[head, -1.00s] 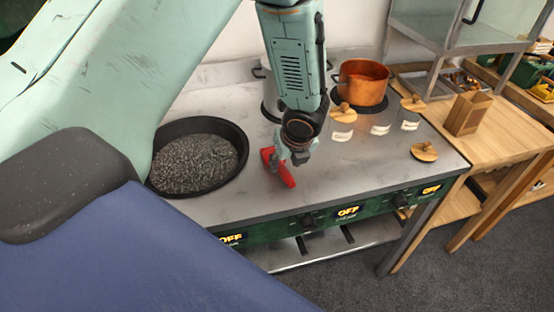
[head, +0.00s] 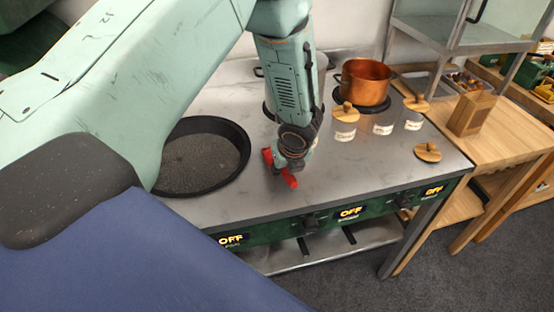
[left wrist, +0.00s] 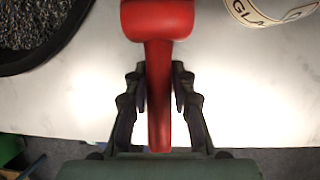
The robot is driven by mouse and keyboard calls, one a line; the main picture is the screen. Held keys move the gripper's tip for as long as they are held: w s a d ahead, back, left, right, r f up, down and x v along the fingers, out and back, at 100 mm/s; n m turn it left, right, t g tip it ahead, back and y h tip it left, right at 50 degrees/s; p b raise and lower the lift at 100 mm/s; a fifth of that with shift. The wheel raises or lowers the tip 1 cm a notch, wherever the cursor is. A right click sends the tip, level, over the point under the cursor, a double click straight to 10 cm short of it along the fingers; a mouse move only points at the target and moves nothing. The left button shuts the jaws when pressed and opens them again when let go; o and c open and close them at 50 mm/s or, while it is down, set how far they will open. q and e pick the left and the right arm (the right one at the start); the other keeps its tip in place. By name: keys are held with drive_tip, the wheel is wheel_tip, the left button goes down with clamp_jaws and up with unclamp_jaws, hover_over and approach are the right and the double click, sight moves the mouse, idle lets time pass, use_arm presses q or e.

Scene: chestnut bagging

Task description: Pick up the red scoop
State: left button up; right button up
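The red scoop (left wrist: 158,70) is seen up close in the left wrist view, with its bowl at the top and its handle running down between the fingers. In the head view the scoop (head: 289,180) is low at the steel counter, partly hidden behind my gripper. In the head view the left gripper (head: 291,163) hangs down over the counter. Whether the scoop is clear of the surface cannot be told. My right gripper is not in view.
A black pan (head: 243,165) with grey grainy contents is left of the scoop. A copper pot (head: 364,82), wooden-lidded jars (head: 344,124) and a loose wooden lid (head: 428,153) are to the right. A wooden box (head: 470,114) stands on the side table. The counter's front middle is clear.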

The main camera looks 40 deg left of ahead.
use_arm(q)
drive_tip(key=shift+s+r, duration=0.1)
drive_tip(key=shift+s, duration=0.05)
clamp_jaws()
